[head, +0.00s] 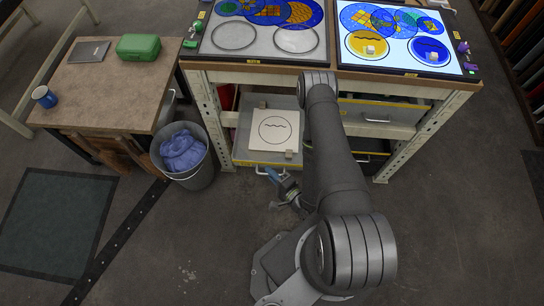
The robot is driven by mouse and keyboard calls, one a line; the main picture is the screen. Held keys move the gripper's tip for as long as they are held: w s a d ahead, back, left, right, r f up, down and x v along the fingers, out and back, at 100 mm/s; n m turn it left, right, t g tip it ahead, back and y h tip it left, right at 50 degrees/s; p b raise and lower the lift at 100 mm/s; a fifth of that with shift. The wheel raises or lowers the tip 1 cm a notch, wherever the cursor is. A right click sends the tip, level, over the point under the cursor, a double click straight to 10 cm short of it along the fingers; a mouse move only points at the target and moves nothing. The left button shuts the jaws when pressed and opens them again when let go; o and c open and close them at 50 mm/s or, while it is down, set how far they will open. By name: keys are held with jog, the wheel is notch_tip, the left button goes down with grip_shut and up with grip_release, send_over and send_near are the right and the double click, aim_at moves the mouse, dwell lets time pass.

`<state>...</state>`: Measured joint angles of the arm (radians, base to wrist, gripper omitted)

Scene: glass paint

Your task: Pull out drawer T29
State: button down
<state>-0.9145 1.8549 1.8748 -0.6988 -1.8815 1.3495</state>
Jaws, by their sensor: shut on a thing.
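A grey drawer (246,157) stands pulled out from the left bay under the workbench. In it lies a pale square board (261,138) drawn with a circle and a wavy line, with small blocks at its edges. A light bar handle (258,172) is on the drawer's front.
A closed grey drawer (375,112) is in the right bay. A grey bin (196,176) with blue cloth stands left of the open drawer. A wooden side table (110,92) is farther left. Glass panels cover the bench top. The floor before the drawer is free except for my arm and base.

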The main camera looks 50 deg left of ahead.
jog(key=shift+s+d, duration=0.2)
jog(key=shift+d, duration=0.05)
jog(key=c, duration=1.8)
grip_release()
jog(key=shift+o, duration=0.2)
jog(key=d+r, duration=0.1)
jog(key=d, duration=0.6)
jog(key=shift+d, duration=0.2)
jog(key=shift+r, duration=0.1)
jog(key=shift+a, duration=0.1)
jog(key=a+f, duration=0.1)
jog(key=a, duration=0.6)
jog(key=shift+a, duration=0.15)
